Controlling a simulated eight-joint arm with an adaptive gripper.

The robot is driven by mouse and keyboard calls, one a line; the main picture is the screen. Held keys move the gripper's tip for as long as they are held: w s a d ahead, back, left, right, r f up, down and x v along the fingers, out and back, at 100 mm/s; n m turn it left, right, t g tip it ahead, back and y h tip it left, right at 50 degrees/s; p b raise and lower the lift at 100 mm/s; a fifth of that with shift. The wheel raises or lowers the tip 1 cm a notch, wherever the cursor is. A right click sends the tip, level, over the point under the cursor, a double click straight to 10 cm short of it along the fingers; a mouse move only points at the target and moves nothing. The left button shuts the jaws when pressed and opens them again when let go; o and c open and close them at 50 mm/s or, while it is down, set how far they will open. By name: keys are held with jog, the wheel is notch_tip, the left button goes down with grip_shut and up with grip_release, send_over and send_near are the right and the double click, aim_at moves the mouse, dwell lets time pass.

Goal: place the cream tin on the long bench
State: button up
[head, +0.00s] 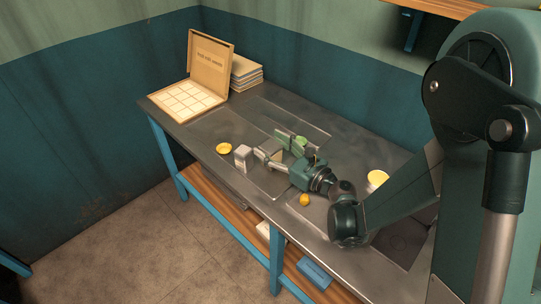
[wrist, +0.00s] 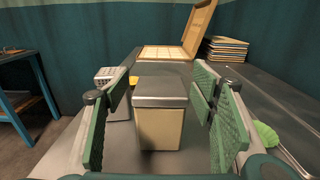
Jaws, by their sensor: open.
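The cream tin, a boxy cream-coloured tin with a grey lid, stands upright in the middle of the wrist view (wrist: 159,125). It rests on the grey metal top of the long bench (head: 345,140). My gripper (head: 276,150) is open, low over the bench. In the wrist view its green ridged pads (wrist: 162,100) stand to the left and right of the tin, with a visible gap on each side. In the head view the tin is mostly hidden by the gripper.
A pale block-shaped item (head: 242,155) and a yellow bowl (head: 224,148) stand just left of my gripper. A green item (head: 301,140) is close behind it. An orange item (head: 305,200) and a cream-yellow pot (head: 377,178) stand right. An open partitioned box (head: 190,100) occupies the far end.

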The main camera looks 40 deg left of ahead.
jog(key=c, duration=1.1)
jog(key=shift+c, duration=0.2)
jog(key=shift+r, duration=0.15)
jog(key=shift+r+p, duration=1.25)
jog(key=shift+r, duration=3.6)
